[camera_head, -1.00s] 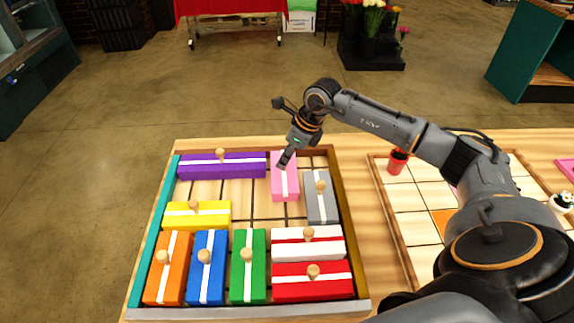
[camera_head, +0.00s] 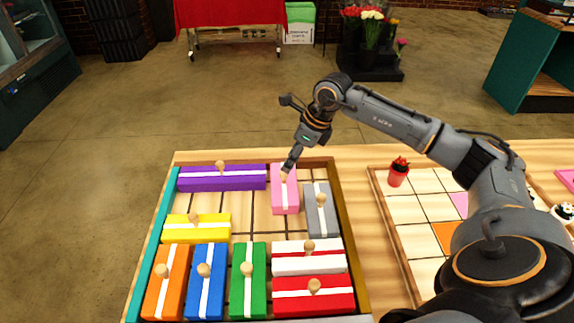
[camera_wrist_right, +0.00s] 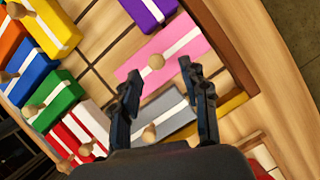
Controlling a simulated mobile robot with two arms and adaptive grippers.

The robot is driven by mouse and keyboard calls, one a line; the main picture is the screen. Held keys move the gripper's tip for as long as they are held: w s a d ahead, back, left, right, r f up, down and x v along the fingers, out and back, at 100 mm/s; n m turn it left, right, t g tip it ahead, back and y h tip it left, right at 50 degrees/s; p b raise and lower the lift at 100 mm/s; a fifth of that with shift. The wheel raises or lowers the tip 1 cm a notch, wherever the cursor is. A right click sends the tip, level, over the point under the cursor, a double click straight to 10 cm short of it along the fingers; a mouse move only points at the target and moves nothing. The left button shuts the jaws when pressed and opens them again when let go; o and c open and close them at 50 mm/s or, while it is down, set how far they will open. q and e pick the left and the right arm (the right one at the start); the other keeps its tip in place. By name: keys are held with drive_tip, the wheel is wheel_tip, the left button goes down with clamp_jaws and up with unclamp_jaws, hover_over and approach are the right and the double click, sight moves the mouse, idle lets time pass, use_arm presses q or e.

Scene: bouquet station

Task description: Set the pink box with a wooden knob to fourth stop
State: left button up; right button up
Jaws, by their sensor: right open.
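The pink box (camera_head: 285,200) with a white stripe and a wooden knob lies lengthwise in the back right part of the sliding-box tray (camera_head: 337,172). In the right wrist view the pink box (camera_wrist_right: 182,47) shows whole with its wooden knob (camera_wrist_right: 156,62). My right gripper (camera_head: 288,167) is above the back end of the pink box, pointing down. In the wrist view its open fingers (camera_wrist_right: 158,76) stand to either side of the knob's direction, with nothing held. I cannot tell whether the fingertips are at knob height. My left gripper is not in view.
The purple box (camera_head: 222,178) is left of the pink box, and the grey box (camera_head: 320,210) is to its right. The white box (camera_head: 308,262) lies further front. Bare squares (camera_head: 262,222) lie in the tray's middle. A red pot (camera_head: 398,176) stands on the right-hand tray.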

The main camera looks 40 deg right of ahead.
drive_tip(key=v, duration=0.7)
drive_tip(key=shift+r, duration=0.3)
drive_tip(key=shift+f, duration=0.15)
